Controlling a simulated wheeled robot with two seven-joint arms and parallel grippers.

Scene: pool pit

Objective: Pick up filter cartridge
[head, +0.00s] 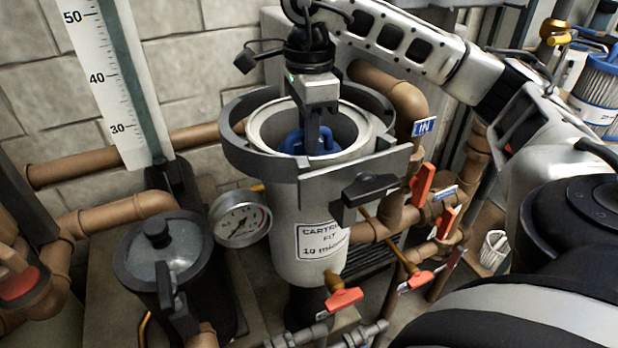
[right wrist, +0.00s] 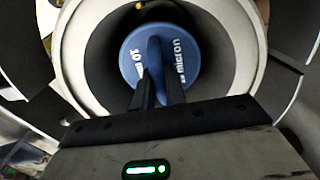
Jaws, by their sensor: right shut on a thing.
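The filter cartridge (head: 295,141) shows as a blue end cap with a raised grip down inside the open grey filter housing (head: 292,235). In the right wrist view the round blue cap (right wrist: 133,62) bears the words "10 micron". My right gripper (head: 312,148) reaches straight down into the housing mouth. In the right wrist view its two dark fingers (right wrist: 158,92) are shut on the cap's raised middle grip. The cartridge body below the cap is hidden inside the housing. My left gripper is not in view.
A grey clamp ring (head: 238,143) surrounds the housing mouth. A pressure gauge (head: 240,220) and a lidded strainer pot (head: 160,250) stand left. Brown pipes with red-handled valves (head: 343,299) run close to the right. Another blue-capped pleated cartridge (head: 597,95) is at the far right.

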